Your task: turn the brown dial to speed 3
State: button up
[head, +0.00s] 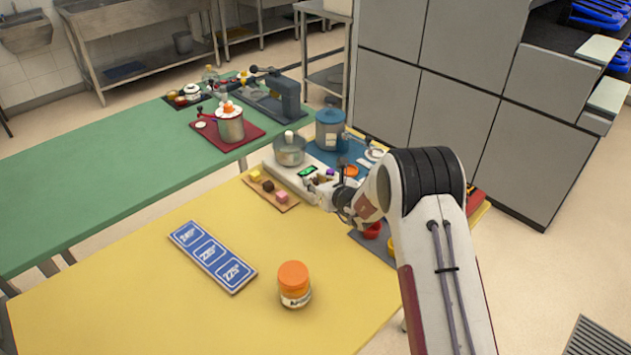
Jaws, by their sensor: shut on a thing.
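A pale appliance base (283,177) stands at the far right end of the yellow table, with a pot on it and a small lit green display (307,171). The brown dial (322,179) is on its front part, right of the display, and only a small bit of it shows. My gripper (327,184) reaches to it from the right and is shut on it. The fingers cover most of the dial. Its pointer and any speed marks are too small or hidden to read.
A purple knob (330,171) sits close behind the dial. A wooden board (288,206) with coloured cubes lies left of the appliance. The yellow table's left front is clear.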

jog(key=o, duration=1.1)
jog(key=shift+s+d+r, duration=0.1)
jog(key=shift+s, duration=0.05)
jog(key=v, duration=1.1)
jog(key=shift+s, duration=0.3)
jog(key=shift+d+r, duration=0.1)
jog(key=shift+r, duration=0.05)
